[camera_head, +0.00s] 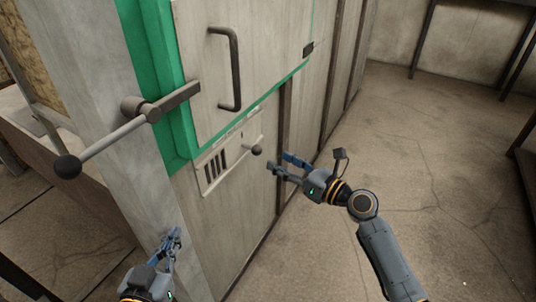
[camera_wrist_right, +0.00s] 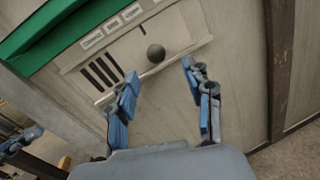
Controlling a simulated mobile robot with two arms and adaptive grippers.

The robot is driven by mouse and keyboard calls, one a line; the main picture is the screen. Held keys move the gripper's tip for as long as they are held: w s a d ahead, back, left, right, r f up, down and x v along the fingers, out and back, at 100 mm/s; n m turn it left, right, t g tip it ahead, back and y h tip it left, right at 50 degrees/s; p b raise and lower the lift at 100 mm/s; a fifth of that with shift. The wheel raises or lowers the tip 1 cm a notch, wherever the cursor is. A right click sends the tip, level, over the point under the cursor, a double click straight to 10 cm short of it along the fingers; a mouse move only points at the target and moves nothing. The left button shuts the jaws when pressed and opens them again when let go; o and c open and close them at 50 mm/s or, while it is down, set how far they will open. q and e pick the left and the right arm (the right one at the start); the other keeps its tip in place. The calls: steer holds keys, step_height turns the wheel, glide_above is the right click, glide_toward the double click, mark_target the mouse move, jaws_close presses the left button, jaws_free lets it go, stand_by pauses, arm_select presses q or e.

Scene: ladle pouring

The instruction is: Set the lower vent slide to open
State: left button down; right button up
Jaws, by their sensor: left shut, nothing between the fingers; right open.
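The lower vent slide is a pale panel (camera_head: 232,158) with dark slots on its left part, set in the cabinet front below the green frame. Its round dark knob (camera_head: 257,150) sticks out right of the slots. Several dark slots (camera_wrist_right: 100,72) show uncovered in the right wrist view, with the knob (camera_wrist_right: 156,53) right of them. My right gripper (camera_head: 280,163) is open and empty, just right of the knob; in the wrist view the knob appears beyond and between its fingertips (camera_wrist_right: 160,70), not gripped. My left gripper (camera_head: 175,236) is shut and empty, low beside the cabinet's left post.
A long lever with a ball end (camera_head: 68,166) juts out left of the green frame (camera_head: 150,70). A dark door handle (camera_head: 232,68) is above the vent. Concrete floor (camera_head: 440,150) lies open to the right. Dark metal frames stand at the far right.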

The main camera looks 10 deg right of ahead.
steer(key=shift+v, duration=1.65)
